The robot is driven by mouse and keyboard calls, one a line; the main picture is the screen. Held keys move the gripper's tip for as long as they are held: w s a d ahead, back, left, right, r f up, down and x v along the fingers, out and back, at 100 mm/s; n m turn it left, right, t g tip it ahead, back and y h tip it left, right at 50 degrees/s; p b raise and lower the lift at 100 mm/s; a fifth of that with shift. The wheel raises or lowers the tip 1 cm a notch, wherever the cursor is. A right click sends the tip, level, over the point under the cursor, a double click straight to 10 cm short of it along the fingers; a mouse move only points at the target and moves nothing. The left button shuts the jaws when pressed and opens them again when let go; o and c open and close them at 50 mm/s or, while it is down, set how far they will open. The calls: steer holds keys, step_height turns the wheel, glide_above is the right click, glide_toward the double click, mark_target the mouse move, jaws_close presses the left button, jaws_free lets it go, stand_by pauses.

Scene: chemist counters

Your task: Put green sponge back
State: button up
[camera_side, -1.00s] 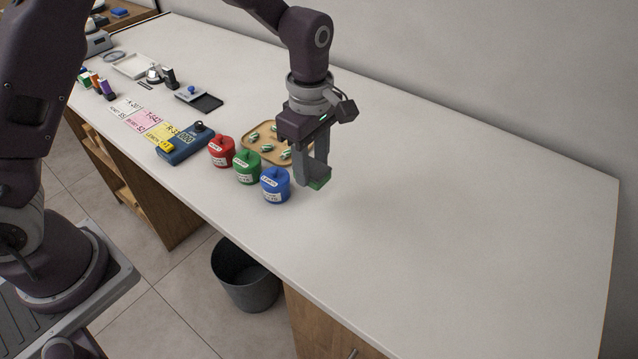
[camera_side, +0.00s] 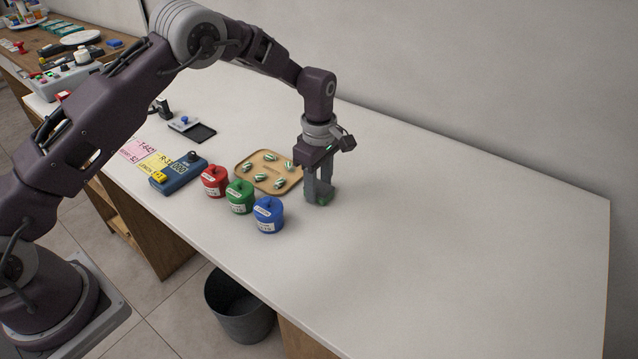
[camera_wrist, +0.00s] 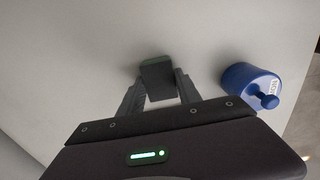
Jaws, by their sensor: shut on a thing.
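My gripper (camera_side: 320,198) is low over the white counter, to the right of the tan tray and the blue jar. It is shut on the green sponge (camera_side: 325,197), a small dark green block that shows just at the fingertips. The fingers hide part of it. In the wrist view the sponge (camera_wrist: 156,72) sits between the two finger ends, its near face dark and a thin green edge on top. The sponge is at or very near the counter surface; I cannot tell whether it touches.
A blue jar (camera_side: 268,216), a green jar (camera_side: 240,197) and a red jar (camera_side: 214,181) stand in a row left of my gripper. A tan tray (camera_side: 240,172) with several striped pieces lies behind them. A blue device (camera_side: 180,174) stands further left. The counter's right side (camera_side: 480,250) is clear.

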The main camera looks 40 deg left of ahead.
steer(key=o, duration=1.3)
step_height(320, 180, up, 12)
step_height(320, 180, up, 10)
steer(key=m+t, duration=0.1)
steer(key=m, duration=0.2)
glide_above(319, 187)
steer(key=s+a, duration=0.2)
steer(key=s, duration=0.4)
steer(key=s+a+r+m+t, duration=0.2)
steer(key=s+r+m, duration=0.4)
steer(key=s, duration=0.4)
steer(key=s+m+t, duration=0.1)
steer(key=s+m, duration=0.2)
steer(key=s, duration=0.3)
steer(key=s+f+m, duration=0.1)
steer(key=s+m, duration=0.2)
steer(key=s, duration=0.4)
steer(key=s+a+f+m+t, duration=0.1)
steer(key=s+m, duration=0.2)
steer(key=s, duration=0.3)
steer(key=shift+s+t, duration=0.15)
steer(key=shift+t, duration=0.15)
